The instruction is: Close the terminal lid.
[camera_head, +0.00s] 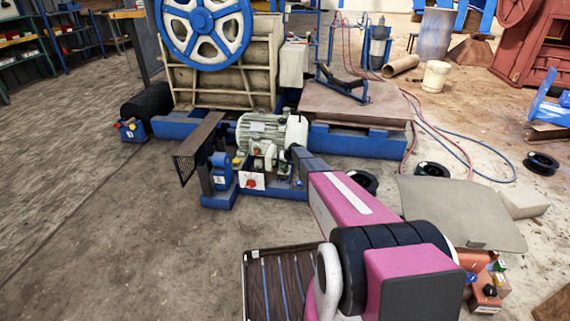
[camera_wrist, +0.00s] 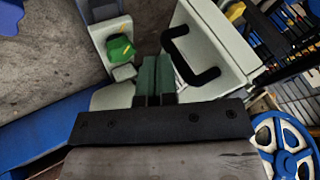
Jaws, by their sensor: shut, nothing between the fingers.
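In the wrist view, a pale grey-green panel (camera_wrist: 222,30) with a black bar handle (camera_wrist: 190,58) stands tilted above my gripper; it looks like the terminal lid. My gripper (camera_wrist: 157,62) shows as two dark green fingers close together, shut and empty, just left of the handle. I cannot tell whether they touch the panel. A pale box with a green knob (camera_wrist: 120,48) is left of the fingers. In the head view, my arm reaches toward the pale green motor (camera_head: 252,130); the lid cannot be made out there, and the fingers are not clearly visible.
A white box with a red knob (camera_head: 250,183) sits in front of the motor on a blue base. A mesh guard (camera_head: 195,143) stands left. The blue flywheel (camera_head: 205,27) is behind; it also shows in the wrist view (camera_wrist: 284,145). Open floor lies left.

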